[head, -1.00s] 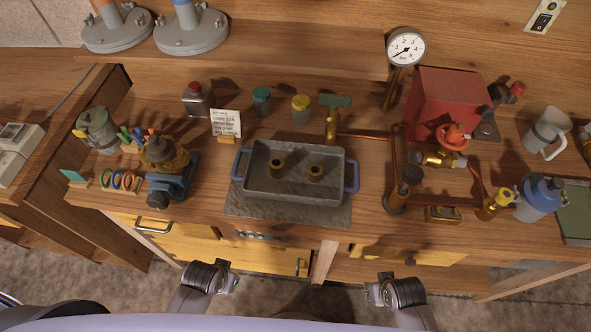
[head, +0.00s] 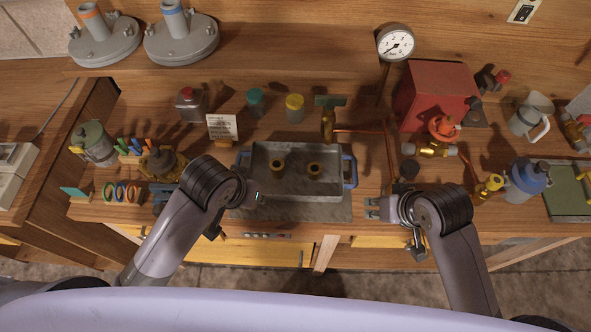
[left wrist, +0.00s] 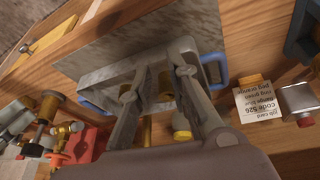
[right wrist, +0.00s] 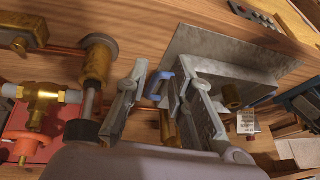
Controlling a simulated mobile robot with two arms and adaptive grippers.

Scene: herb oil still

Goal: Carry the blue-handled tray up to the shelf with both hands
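The grey metal tray (head: 296,188) with blue handles sits on a dark slab on the bench and holds two brass fittings (head: 277,166) (head: 314,170). Its right blue handle (head: 350,170) is clear, while the left one is partly hidden. My left gripper (left wrist: 157,78) is open, over the tray's near left side; both blue handles (left wrist: 215,68) (left wrist: 90,107) show beyond its fingers. My right gripper (head: 372,208) is open, to the right of and nearer than the tray. In the right wrist view the near handle (right wrist: 160,82) shows between its fingers, apparently not gripped. The wooden shelf (head: 290,62) runs behind.
Two grey flanged discs (head: 105,42) (head: 181,40) stand on the shelf's left end, and a gauge (head: 396,43) is at its right. Copper pipework and a red box (head: 435,95) stand right of the tray. A card (head: 222,127) and jars (head: 294,107) stand behind it.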

